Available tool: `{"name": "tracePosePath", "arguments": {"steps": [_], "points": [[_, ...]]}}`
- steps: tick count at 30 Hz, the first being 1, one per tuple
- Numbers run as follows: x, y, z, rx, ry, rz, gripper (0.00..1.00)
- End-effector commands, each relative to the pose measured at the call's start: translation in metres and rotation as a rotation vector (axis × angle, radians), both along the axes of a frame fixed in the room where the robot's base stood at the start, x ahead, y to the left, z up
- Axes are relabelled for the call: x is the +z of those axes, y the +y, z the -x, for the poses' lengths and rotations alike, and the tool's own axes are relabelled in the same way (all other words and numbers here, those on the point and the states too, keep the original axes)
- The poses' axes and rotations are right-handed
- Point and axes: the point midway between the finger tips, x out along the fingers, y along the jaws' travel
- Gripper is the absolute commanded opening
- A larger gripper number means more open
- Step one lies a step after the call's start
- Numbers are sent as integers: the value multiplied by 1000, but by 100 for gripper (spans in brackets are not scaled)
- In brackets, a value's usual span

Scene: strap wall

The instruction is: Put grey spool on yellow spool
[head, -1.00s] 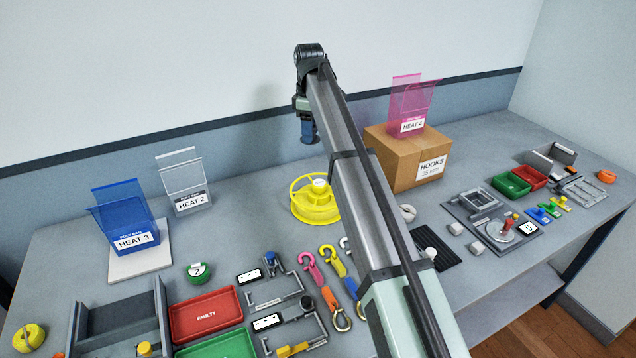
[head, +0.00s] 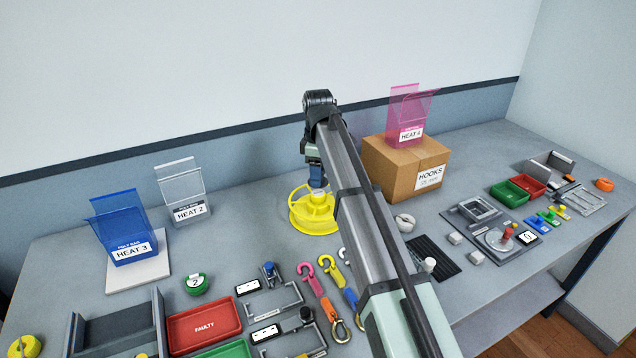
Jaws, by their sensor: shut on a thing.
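The yellow spool (head: 314,222) stands on the table left of the cardboard box, with a wide open rim and a raised hub with a pale top. My gripper (head: 317,184) points down at this hub, its tips at the pale top. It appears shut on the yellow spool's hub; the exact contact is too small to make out. The grey spool (head: 405,222) is a small pale ring lying on the table right of my arm, in front of the box. My gripper is apart from it.
The cardboard box (head: 389,168) with a pink holder (head: 408,122) on top stands close right of my gripper. Coloured hooks (head: 305,270) lie in front. Blue (head: 136,247) and clear (head: 192,209) holders stand left. Bare table lies between the clear holder and the yellow spool.

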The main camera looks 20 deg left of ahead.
Motion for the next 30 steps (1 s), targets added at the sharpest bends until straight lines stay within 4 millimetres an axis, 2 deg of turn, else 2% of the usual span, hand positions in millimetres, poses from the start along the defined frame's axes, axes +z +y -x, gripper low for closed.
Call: {"name": "tracePosePath", "arguments": {"steps": [9, 21, 22, 29, 30], "points": [[-33, 0, 0, 0, 0, 0, 20], [-37, 0, 0, 0, 0, 0, 20], [-36, 0, 0, 0, 0, 0, 52], [-36, 0, 0, 0, 0, 0, 74], [-36, 0, 0, 0, 0, 0, 75]]}}
